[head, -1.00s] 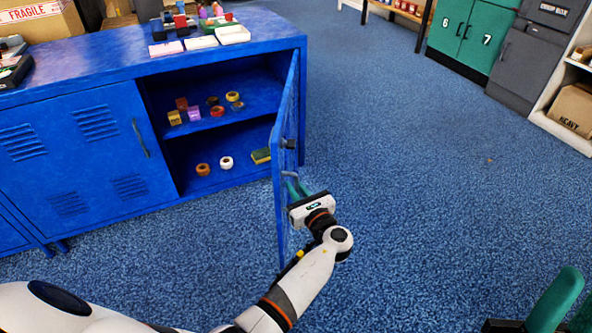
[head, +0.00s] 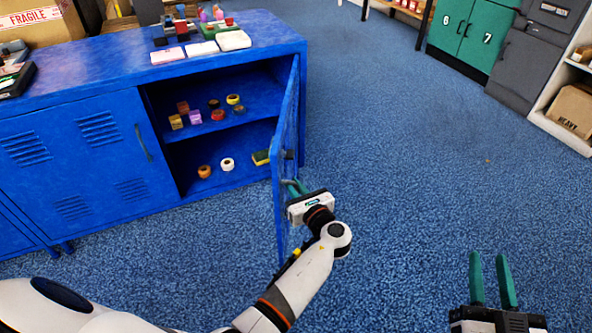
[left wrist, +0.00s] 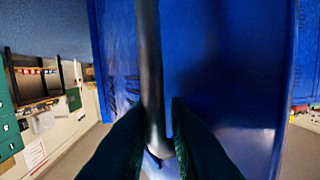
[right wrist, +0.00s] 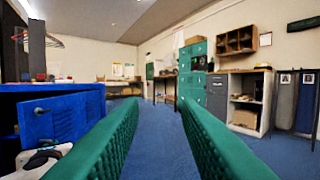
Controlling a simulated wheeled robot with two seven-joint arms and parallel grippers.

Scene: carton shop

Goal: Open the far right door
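The blue cabinet's far right door (head: 286,160) stands swung out at roughly a right angle to the front, and its compartment is exposed. The door also shows in the right wrist view (right wrist: 62,118). My left gripper (head: 297,187) is at the door's outer face, near the free edge. In the left wrist view, its fingers are shut on the dark bar handle (left wrist: 150,60), one on each side. The handle is mostly hidden in the head view. My right gripper (head: 491,268) is open and empty above the floor at the lower right, away from the cabinet.
Tape rolls (head: 227,164), small boxes and a sponge (head: 261,158) sit on two levels inside the cabinet. The neighbouring door (head: 75,155) is shut. Blue carpet (head: 420,170) right of the door is clear.

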